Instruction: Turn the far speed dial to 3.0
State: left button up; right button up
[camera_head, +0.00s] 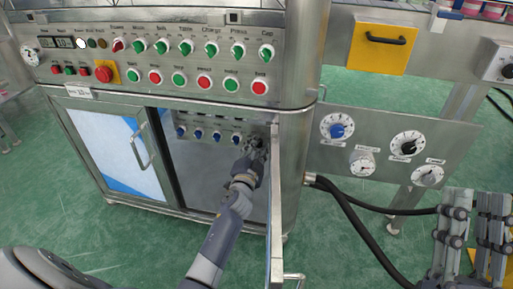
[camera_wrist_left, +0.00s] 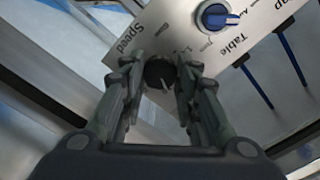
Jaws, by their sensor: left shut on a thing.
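The speed dial is a round black knob (camera_wrist_left: 159,74) with a pale pointer line, beside the printed word "Speed" in the left wrist view. My left gripper (camera_wrist_left: 160,80) has its two fingers closed on the knob's sides. The scale around it is mostly hidden by the fingers, and I cannot read its setting. In the head view my left gripper (camera_head: 257,143) reaches into the open cabinet bay at the right end of the inner knob row and covers the dial. My right gripper (camera_head: 474,215) is at the lower right, fingers apart and empty, away from the dial.
Several blue knobs (camera_head: 198,134) line the inner panel; one blue knob (camera_wrist_left: 218,17) by "Table" is close to my left gripper. An open door (camera_head: 276,205) stands just right of my left arm. A side panel (camera_head: 385,130) carries other dials. Black hoses (camera_head: 345,205) hang below it.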

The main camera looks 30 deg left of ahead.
pick_arm(q)
jog(key=shift+r+m, duration=0.1)
jog(key=shift+m, duration=0.5)
jog(key=o, duration=1.1)
jog(key=shift+d, duration=0.1)
jog(key=shift+c, duration=0.2)
jog(key=v, duration=1.2)
